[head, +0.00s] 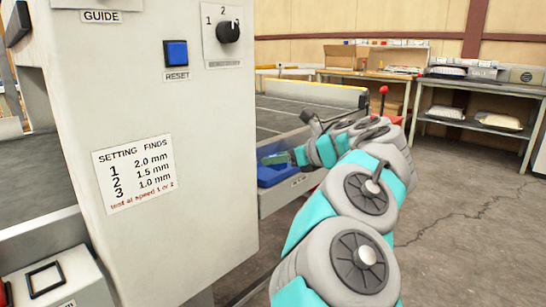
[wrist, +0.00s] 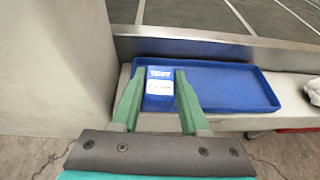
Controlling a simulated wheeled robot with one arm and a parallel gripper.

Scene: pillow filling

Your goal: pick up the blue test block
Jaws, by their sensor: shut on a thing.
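The blue test block (wrist: 159,98) has white lettering and a pale label. It shows in the wrist view between the two green fingers of my gripper (wrist: 159,74), which is shut on it. It is at the left end of a shallow blue tray (wrist: 225,101); I cannot tell whether it still touches the tray floor. In the head view the tray (head: 270,181) shows beyond the machine, and my gripper (head: 274,158) is over it. The block cannot be made out there.
A large pale machine panel (head: 150,110) with a blue reset button (head: 176,53) and a dial (head: 228,32) stands close on the left. A conveyor (head: 285,110) lies behind the tray. A grey cloth (wrist: 312,88) lies right of the tray. Floor is open at right.

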